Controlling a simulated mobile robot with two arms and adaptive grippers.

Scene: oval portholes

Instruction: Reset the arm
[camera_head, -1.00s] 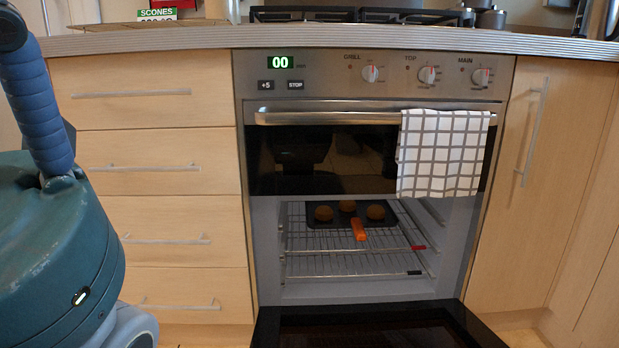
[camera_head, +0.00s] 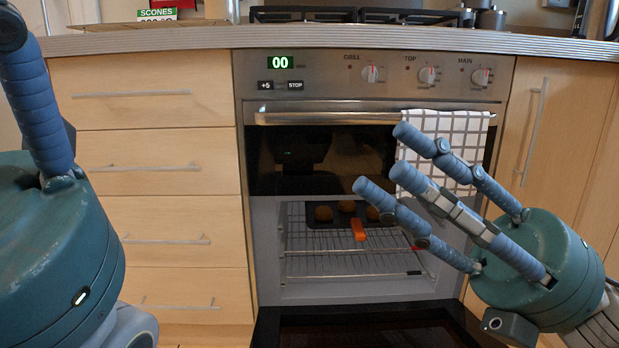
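My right gripper (camera_head: 390,161) reaches in from the lower right with its three blue segmented fingers spread and nearly straight. It is open and empty, in front of the oven and towel. My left gripper (camera_head: 40,190) fills the left edge; one blue finger points up, and its other fingers are out of frame or hidden, so its opening cannot be told. Inside the open lower oven, a dark baking tray (camera_head: 333,224) with several brown scones (camera_head: 323,213) and an orange handle (camera_head: 358,230) rests on a wire rack.
The oven door (camera_head: 370,328) is folded down in front. A checked towel (camera_head: 440,130) hangs on the upper oven handle (camera_head: 330,117), partly behind my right fingers. Wooden drawers (camera_head: 150,150) stand at left. The worktop (camera_head: 330,40) bears a hob and a green scones card (camera_head: 157,14).

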